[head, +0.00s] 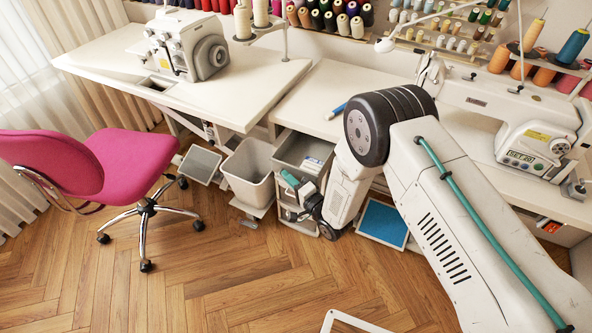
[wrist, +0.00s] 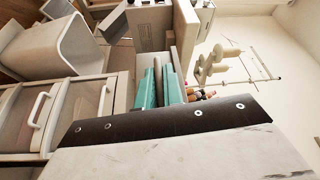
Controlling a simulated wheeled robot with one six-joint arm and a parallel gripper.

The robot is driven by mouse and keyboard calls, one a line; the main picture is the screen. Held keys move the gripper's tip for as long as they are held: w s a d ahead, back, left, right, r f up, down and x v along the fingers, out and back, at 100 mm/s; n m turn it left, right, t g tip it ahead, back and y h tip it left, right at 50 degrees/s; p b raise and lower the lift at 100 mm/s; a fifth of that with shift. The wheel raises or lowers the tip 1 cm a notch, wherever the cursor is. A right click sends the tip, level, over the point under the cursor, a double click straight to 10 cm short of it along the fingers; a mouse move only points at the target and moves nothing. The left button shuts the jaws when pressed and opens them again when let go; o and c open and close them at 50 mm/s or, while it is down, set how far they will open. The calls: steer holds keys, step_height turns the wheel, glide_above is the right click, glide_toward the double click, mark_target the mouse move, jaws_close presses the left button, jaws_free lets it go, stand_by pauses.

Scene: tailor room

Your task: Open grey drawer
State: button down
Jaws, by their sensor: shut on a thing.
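The grey drawer (head: 301,146) is the top one of a small unit under the white worktable. It stands pulled out, and its open inside shows a small box (head: 312,164). My gripper (head: 305,188), with teal fingers, is at the drawer's front. In the wrist view my gripper (wrist: 161,88) has its two fingers close together around a thin greyish bar, which looks like the drawer's handle; most of it is hidden between the fingers. Lower drawers with pale curved handles (wrist: 39,108) show at the left of the wrist view.
A grey waste bin (head: 249,172) stands just left of the drawer unit. A pink chair (head: 130,165) is farther left. A blue panel (head: 383,222) is on the right, under the table. Sewing machines (head: 187,45) stand on the tabletops. The wooden floor in front is mostly clear.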

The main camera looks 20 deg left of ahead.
steer(key=s, duration=0.5)
steer(key=shift+s+a, duration=0.15)
steer(key=shift+s, duration=0.15)
steer(key=c, duration=1.5)
jaws_free()
steer(key=v, duration=0.7)
steer(key=shift+s+d, duration=0.15)
steer(key=shift+d, duration=0.2)
